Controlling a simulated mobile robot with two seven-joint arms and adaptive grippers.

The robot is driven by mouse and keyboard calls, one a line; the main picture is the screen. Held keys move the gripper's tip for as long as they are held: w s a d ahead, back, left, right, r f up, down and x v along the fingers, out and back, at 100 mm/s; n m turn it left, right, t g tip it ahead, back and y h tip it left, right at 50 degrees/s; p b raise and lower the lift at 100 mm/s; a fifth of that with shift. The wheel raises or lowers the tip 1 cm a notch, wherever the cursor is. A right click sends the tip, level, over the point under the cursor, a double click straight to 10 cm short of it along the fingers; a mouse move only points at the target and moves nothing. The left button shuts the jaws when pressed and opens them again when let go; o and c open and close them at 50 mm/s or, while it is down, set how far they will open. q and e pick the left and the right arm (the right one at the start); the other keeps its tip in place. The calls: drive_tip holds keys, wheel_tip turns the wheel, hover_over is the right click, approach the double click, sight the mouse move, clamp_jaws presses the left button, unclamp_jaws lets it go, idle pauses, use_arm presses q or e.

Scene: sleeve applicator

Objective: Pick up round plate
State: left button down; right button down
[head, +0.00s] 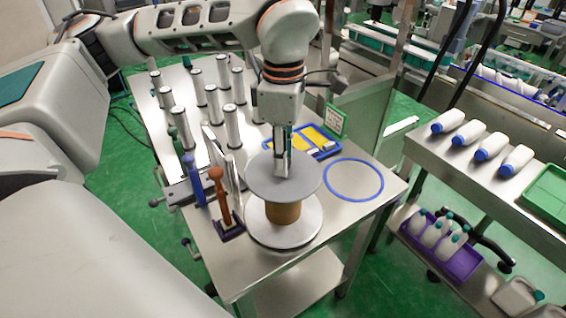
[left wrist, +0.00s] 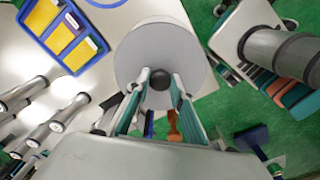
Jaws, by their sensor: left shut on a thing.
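The round plate (head: 262,184) is a flat grey disc above a brown core (head: 283,211) and a wider pale disc (head: 260,232) on the metal table. It also shows in the left wrist view (left wrist: 155,42), with a dark knob (left wrist: 160,79) at its middle. My left gripper (head: 283,172) points straight down at the plate's centre. In the left wrist view its fingertips (left wrist: 160,78) are shut on the knob. The plate looks level. I cannot tell whether it touches the core beneath. My right gripper is not in view.
A blue ring (head: 353,161) marks clear table to the right. Behind stand several metal cylinders (head: 213,104) and a blue tray with yellow pads (head: 313,136). A brown-handled tool (head: 217,186) stands upright close left of the plate. A side bench (head: 470,158) holds white bottles.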

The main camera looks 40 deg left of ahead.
use_arm(q)
wheel_tip(320, 180, up, 18)
drive_tip(key=p, duration=0.2)
drive_tip(key=shift+f, duration=0.1)
